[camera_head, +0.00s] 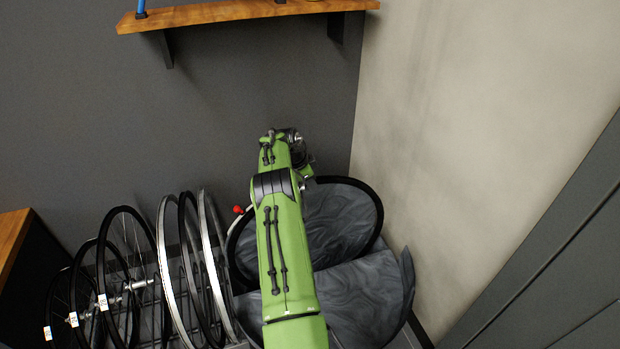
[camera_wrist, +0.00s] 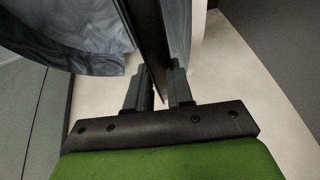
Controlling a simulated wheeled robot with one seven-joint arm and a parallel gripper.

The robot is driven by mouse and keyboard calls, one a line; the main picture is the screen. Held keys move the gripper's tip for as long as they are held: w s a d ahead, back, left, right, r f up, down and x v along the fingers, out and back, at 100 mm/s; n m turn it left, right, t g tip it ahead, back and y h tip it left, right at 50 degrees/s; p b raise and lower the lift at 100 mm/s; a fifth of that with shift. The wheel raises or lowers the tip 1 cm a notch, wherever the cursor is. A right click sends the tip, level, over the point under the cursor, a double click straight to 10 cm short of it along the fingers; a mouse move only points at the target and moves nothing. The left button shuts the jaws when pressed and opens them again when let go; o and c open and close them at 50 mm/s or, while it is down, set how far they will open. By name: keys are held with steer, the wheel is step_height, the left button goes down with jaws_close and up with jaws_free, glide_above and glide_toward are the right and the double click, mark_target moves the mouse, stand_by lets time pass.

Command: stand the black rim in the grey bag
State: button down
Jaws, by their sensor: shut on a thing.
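The black rim (camera_head: 372,198) is held upright at the grey bag (camera_head: 360,295) in the head view. Its upper arc shows above the bag's front panel, and grey marbled cloth shows through the rim. Its lower part is hidden behind the front panel and my arm, so I cannot tell whether it touches the bag's bottom. My gripper (camera_head: 304,176) is at the rim's top edge, partly hidden by my arm. In the wrist view, my gripper (camera_wrist: 160,90) is shut on the black rim (camera_wrist: 149,35), with the grey bag's cloth (camera_wrist: 70,35) to the left.
Several wheels and rims (camera_head: 165,265) stand in a rack to the left, close to the bag. A small red knob (camera_head: 238,210) is near the rim's left side. A wooden shelf (camera_head: 230,12) is on the dark wall above. A pale wall (camera_head: 480,100) bounds the right.

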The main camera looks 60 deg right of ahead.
step_height(320, 180, down, 7)
steer(key=b, duration=0.4)
steer(key=shift+f, duration=0.15)
step_height(320, 180, up, 3)
steer(key=shift+f+p, duration=0.2)
steer(key=shift+p, duration=0.45)
steer(key=shift+a, duration=0.2)
